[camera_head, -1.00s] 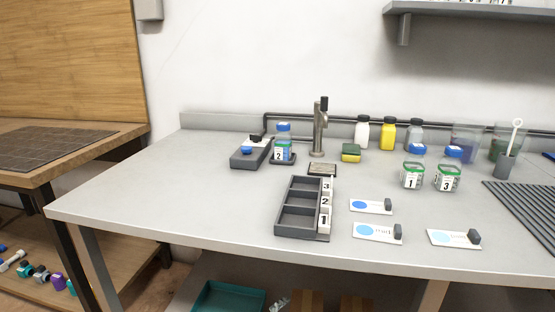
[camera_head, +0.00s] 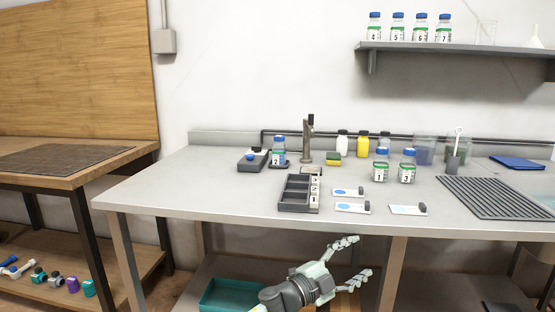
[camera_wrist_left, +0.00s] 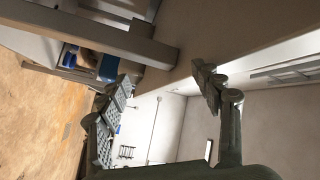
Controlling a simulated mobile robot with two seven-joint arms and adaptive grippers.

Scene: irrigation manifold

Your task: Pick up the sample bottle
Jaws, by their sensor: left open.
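Several sample bottles with blue caps and numbered labels are in the head view; which one is meant, I cannot tell. Bottle 2 (camera_head: 279,152) stands upright at the back left of the bench, on a small dark base. Bottle 1 (camera_head: 381,166) and bottle 3 (camera_head: 407,167) stand upright side by side right of centre. Bottles 4 to 7 (camera_head: 398,28) stand on the wall shelf. My left gripper (camera_head: 352,261) is open and empty, in front of and below the bench's front edge, apart from every bottle. In the left wrist view its spread fingers (camera_wrist_left: 164,88) hold nothing.
On the grey bench (camera_head: 230,196) are a dark compartment rack (camera_head: 292,208), several label cards (camera_head: 349,192), a tap (camera_head: 307,145), a sponge (camera_head: 333,159) and a ribbed mat (camera_head: 497,197). A teal bin (camera_head: 233,295) is below. The bench's left front is clear.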

